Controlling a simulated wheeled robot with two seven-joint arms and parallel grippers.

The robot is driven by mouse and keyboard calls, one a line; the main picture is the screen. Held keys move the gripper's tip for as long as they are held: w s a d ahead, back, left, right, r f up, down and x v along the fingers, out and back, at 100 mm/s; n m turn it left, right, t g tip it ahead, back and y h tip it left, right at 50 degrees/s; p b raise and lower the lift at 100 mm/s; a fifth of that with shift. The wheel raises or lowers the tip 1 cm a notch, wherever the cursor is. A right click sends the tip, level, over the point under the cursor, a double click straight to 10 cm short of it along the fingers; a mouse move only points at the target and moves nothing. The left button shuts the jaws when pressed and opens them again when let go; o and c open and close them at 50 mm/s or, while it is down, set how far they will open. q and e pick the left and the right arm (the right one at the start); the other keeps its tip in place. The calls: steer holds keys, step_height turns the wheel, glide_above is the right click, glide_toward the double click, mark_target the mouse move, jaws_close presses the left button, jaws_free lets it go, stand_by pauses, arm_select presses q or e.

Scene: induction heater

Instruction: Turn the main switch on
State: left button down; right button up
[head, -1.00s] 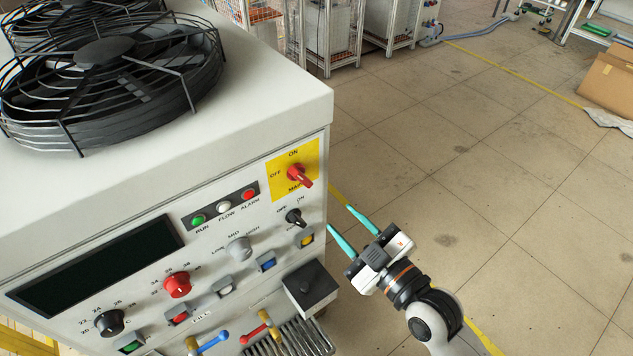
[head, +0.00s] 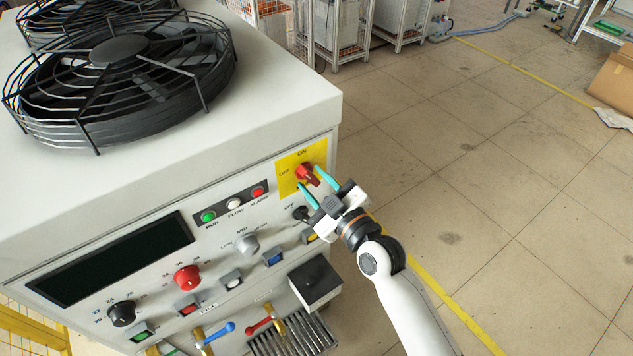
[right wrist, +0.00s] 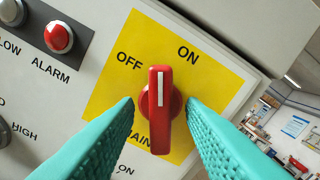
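The main switch is a red rotary knob (head: 307,174) on a yellow plate (head: 289,172) at the upper right of the machine's front panel. In the right wrist view the red knob (right wrist: 160,108) stands upright in the picture, its white line between the OFF and ON labels. My right gripper (head: 312,182) is open, with its teal fingertips on either side of the knob. In the right wrist view the fingertips (right wrist: 160,102) flank the knob with a gap on both sides; contact is not visible. My left gripper is not in view.
Below the plate are a black OFF/ON knob (head: 301,213), indicator lamps (head: 234,204), a grey knob (head: 247,243) and a black box (head: 315,280). A large fan (head: 120,75) sits on top of the machine.

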steer(key=shift+c, duration=0.4)
jaws_close()
steer(key=shift+m, duration=0.3)
steer(key=m+p, duration=0.1)
steer(key=m, duration=0.1)
steer(key=shift+r+m+p, duration=0.1)
steer(key=shift+m+p, duration=0.7)
steer(key=shift+m, duration=0.9)
steer(key=shift+o, duration=0.4)
jaws_free()
